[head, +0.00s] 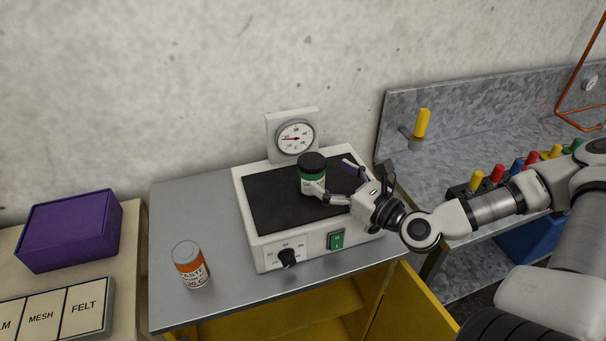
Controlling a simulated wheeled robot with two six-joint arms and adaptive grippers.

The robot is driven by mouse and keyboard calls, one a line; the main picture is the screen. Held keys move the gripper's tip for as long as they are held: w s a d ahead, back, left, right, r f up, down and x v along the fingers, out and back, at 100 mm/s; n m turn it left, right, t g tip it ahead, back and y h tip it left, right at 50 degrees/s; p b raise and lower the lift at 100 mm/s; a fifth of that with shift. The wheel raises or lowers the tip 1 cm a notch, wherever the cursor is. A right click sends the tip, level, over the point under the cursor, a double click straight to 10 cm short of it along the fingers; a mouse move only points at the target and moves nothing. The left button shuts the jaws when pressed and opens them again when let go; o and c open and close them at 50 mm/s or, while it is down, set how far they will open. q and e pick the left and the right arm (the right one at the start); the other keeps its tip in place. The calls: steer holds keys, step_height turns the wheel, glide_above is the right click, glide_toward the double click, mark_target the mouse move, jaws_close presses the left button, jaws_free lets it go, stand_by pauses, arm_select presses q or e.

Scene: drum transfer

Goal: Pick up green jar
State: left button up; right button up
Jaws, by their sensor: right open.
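The green jar (312,173) has a black lid and a pale label. It stands upright on the black top of a white benchtop device (250,241). My right gripper (330,184) comes in from the right at the jar's right side, low down. Its jaws are open, with one finger in front of the jar's lower right and the other behind to the right. I cannot tell whether a finger touches the jar. My left gripper is not in view.
A dial gauge (295,138) rises behind the device. A purple box (70,231) and a labelled tray (55,309) are at left. Coloured-handled items (497,173) stand at right.

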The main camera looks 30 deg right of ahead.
mark_target(321, 171)
steer(key=shift+s+f+b, duration=0.1)
steer(key=shift+s+b, duration=0.1)
steer(key=shift+b, duration=0.15)
steer(key=shift+s+a+r, duration=0.1)
steer(key=shift+a+r, duration=0.1)
steer(key=shift+r, duration=0.05)
steer(key=shift+w+a, duration=0.2)
steer(key=shift+w, duration=0.15)
steer(key=b+x, duration=0.1)
steer(key=x, duration=0.2)
steer(key=shift+d+f, duration=0.1)
steer(key=shift+f, duration=0.05)
steer(key=shift+w, duration=0.7)
steer(key=shift+w+a, duration=0.35)
steer(key=shift+w, duration=0.25)
steer(key=shift+s+d, duration=0.1)
steer(key=shift+s, duration=0.05)
steer(key=c, duration=1.4)
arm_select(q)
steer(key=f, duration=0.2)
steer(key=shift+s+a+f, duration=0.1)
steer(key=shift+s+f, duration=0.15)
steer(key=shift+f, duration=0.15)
arm_select(e)
steer(key=shift+o, duration=0.2)
